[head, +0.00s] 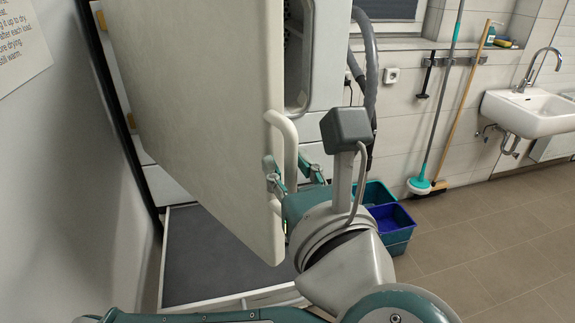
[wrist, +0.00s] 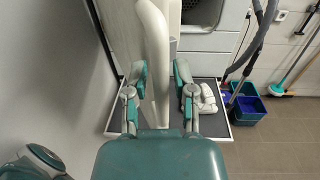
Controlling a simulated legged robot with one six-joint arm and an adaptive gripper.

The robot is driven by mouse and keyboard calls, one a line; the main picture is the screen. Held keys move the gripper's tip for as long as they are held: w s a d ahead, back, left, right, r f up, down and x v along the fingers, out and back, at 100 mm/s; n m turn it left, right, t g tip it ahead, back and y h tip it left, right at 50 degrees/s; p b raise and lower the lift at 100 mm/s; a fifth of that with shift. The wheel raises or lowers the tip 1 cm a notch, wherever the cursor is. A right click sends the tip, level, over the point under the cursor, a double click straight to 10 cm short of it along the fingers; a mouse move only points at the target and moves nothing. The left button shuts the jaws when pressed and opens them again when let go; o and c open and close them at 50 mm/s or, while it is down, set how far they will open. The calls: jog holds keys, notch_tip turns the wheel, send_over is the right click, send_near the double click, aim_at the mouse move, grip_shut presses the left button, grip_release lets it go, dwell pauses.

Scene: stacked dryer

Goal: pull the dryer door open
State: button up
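The dryer door (head: 205,110) is a large pale panel, standing swung out from the dryer body (head: 325,50). Its pale bar handle (head: 290,140) is on the right edge of the door. My gripper (head: 295,172) is at the lower part of the handle, with its teal fingers spread apart. In the wrist view, the handle (wrist: 156,40) runs down between the two fingers of my gripper (wrist: 161,75), one finger on each side. Firm contact with the handle cannot be made out. The handle's lower end is partly hidden by my gripper.
A dark-topped pedestal (head: 215,255) lies below the door, with a white item (wrist: 207,98) on it. A grey wall (head: 60,150) is close on the left. A bucket (head: 393,222), mop (head: 440,120) and sink (head: 530,112) are on the right. Tiled floor there is free.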

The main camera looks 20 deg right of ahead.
aim_at(276, 63)
notch_tip(276, 63, up, 10)
jog(key=shift+a+f, duration=0.1)
dwell(0.4)
